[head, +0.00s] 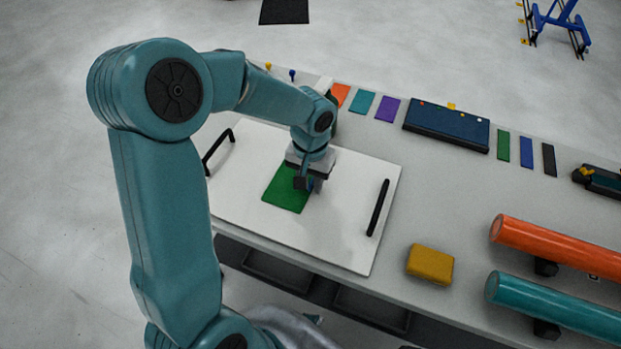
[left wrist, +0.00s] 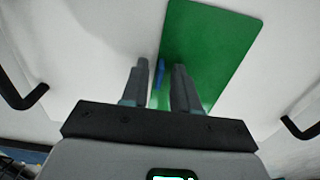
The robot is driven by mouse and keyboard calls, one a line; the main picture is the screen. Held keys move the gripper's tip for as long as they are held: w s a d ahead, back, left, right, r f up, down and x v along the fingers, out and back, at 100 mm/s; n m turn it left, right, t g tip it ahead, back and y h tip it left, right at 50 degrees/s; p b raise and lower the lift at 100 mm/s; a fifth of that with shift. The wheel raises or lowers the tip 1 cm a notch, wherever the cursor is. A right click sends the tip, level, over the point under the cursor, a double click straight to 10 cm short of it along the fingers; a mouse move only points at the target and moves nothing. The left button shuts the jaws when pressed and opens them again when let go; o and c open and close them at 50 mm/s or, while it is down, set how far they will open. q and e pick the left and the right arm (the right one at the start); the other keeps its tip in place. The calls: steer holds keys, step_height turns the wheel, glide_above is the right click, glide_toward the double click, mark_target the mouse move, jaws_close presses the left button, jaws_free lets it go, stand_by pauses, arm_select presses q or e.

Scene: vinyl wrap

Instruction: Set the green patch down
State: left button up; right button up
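The green patch (head: 285,190) is a flat rectangle over the white panel (head: 345,225). It looks flat against the panel, though any small gap under it cannot be told. My left gripper (head: 309,186) points down at the patch's right part. In the left wrist view, the green patch (left wrist: 212,50) extends beyond the fingers. A small blue tab (left wrist: 160,73) stands between the two fingers of the left gripper (left wrist: 158,75), with narrow gaps on both sides, so the fingers look open around it. My right gripper is not in view.
The panel has black handles at left (head: 217,152) and right (head: 378,208). A yellow block (head: 430,264) lies right of it. Orange (head: 560,246) and teal (head: 555,309) rolls lie farther right. Colour strips and a dark blue case (head: 446,127) line the back edge.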

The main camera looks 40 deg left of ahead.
arm_select(q)
steer(key=shift+w+r+p, duration=0.1)
steer(key=shift+r+p, duration=0.2)
step_height(320, 180, up, 12)
steer(key=p, duration=0.1)
steer(key=shift+f, duration=0.1)
stand_by(0.4)
